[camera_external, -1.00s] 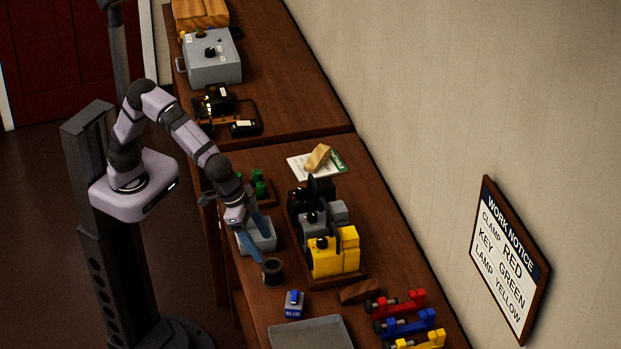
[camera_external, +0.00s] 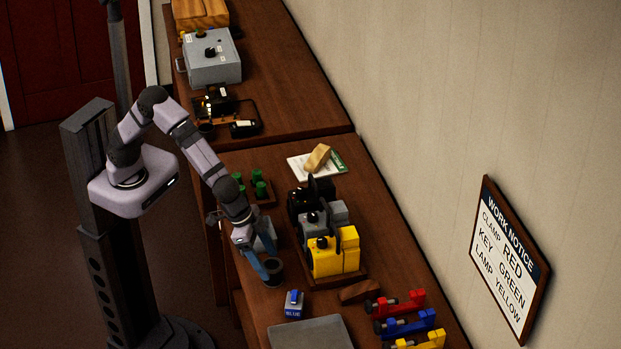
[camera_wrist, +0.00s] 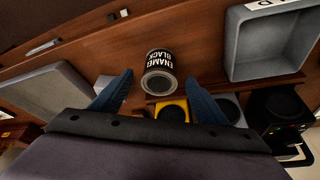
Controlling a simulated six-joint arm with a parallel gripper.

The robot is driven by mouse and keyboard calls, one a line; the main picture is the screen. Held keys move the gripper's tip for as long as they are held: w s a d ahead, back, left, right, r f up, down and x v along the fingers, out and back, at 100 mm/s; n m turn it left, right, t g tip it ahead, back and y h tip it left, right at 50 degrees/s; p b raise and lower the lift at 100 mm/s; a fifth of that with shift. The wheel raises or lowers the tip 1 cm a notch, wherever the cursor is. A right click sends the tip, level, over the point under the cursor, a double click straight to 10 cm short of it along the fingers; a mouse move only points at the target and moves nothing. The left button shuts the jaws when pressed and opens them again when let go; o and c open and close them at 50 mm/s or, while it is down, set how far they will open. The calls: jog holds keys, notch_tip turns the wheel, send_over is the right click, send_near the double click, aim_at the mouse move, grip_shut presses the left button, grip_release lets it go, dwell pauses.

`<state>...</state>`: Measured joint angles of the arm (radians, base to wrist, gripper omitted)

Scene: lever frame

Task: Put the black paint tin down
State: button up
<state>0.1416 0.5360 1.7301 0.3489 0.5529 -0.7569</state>
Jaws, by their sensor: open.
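The black paint tin (camera_external: 274,268) stands on the near bench beside the yellow block of the machine. In the wrist view the tin (camera_wrist: 160,75) shows its label, ENAMEL BLACK, and its round end. My gripper (camera_external: 264,274) is right at the tin in the external view, with its blue fingers low over the bench. In the wrist view my gripper (camera_wrist: 161,92) is open, one finger on each side of the tin's line. The tin appears just beyond the fingertips, not gripped. Whether a finger touches it cannot be told.
A yellow block (camera_external: 334,255) and dark machine stand right of the tin. A blue-labelled block (camera_external: 293,304) and a grey tray (camera_external: 308,334) lie in front. A grey bin (camera_wrist: 271,45) is close by. Coloured clamps (camera_external: 408,322) lie at the right.

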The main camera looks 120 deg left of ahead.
aim_at(269, 264)
jog(key=shift+x, duration=1.35)
jog(key=shift+r, duration=0.1)
jog(key=c, duration=1.4)
jog(key=shift+r+b, duration=0.75)
jog(key=shift+r, duration=4.25)
